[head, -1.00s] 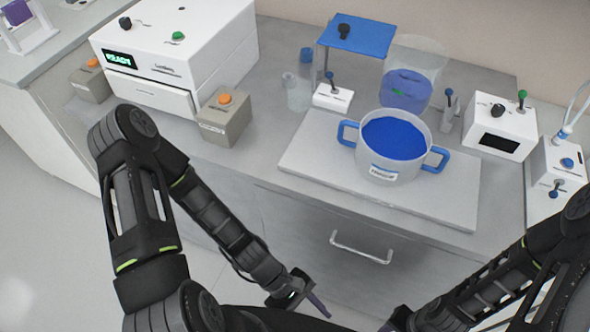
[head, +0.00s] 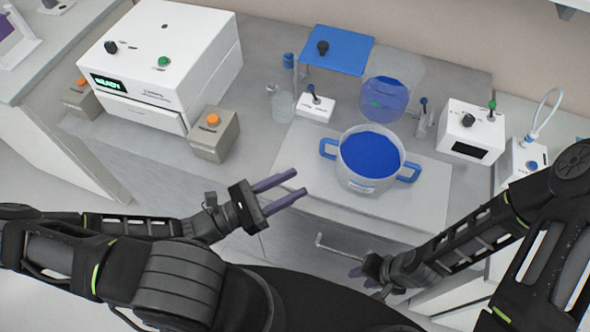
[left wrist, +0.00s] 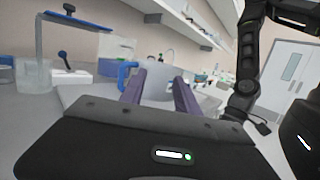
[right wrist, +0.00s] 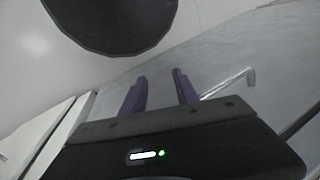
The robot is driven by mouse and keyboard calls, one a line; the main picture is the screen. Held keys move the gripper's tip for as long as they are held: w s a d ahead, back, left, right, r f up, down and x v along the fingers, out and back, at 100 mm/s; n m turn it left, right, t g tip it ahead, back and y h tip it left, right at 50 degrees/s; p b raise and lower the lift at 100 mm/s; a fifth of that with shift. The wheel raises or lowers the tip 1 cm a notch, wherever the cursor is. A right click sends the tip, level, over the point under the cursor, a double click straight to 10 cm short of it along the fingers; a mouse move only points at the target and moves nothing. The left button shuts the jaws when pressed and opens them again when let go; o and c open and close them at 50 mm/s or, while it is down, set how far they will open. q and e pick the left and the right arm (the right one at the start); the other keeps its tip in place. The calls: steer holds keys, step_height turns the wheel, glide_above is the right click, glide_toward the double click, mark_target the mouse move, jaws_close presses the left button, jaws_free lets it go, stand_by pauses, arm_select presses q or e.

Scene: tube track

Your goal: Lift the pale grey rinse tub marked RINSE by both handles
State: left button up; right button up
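The pale grey rinse tub (head: 352,174) stands upright on a light board on the counter, with blue contents and a label on its front. Its left blue handle (head: 328,149) and right blue handle (head: 409,173) stick out from the sides. My left gripper (head: 300,183) is open and empty, in front and to the left of the tub, apart from it. In the left wrist view the tub (left wrist: 158,86) and its left handle (left wrist: 126,75) show beyond the fingers. My right gripper (right wrist: 160,85) is open and empty, low in front of the counter near the drawer handle. The tub is not in the right wrist view.
The light board (head: 300,160) has free room around the tub. A blue-topped stand (head: 338,48), a small switch box (head: 315,106) and a clear blue vessel (head: 385,98) stand behind. A drawer handle (head: 338,250) juts from the counter front.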

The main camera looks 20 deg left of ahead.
mark_target(321, 152)
arm_select(q)
steer(key=shift+s+f+m+g, duration=0.2)
steer(key=shift+f+m+g, duration=0.1)
steer(key=shift+f, duration=0.05)
steer(key=w+m+g, duration=0.1)
steer(key=a+f+m+g, duration=0.1)
steer(key=g, duration=0.1)
steer(key=w+a+f+g+h, duration=0.1)
steer(key=g, duration=0.1)
steer(key=shift+w+f+m, duration=0.25)
steer(key=shift+w+m, duration=0.05)
steer(key=shift+m, duration=0.1)
steer(key=w+g, duration=0.1)
steer(key=w+a+r+m+g, duration=0.1)
steer(key=w+r, duration=0.1)
steer(key=shift+w+a+m+g, duration=0.3)
steer(key=shift+w+a+g, duration=0.05)
steer(key=shift+w+g, duration=0.05)
steer(key=w+g, duration=0.1)
steer(key=w, duration=0.1)
steer(key=w+r+m+g+y, duration=0.1)
steer(key=w, duration=0.1)
steer(key=w+r+g+y, duration=0.1)
steer(key=w, duration=0.2)
steer(key=shift+m, duration=0.4)
steer(key=shift+x, duration=3.75)
steer(key=shift+w, duration=0.1)
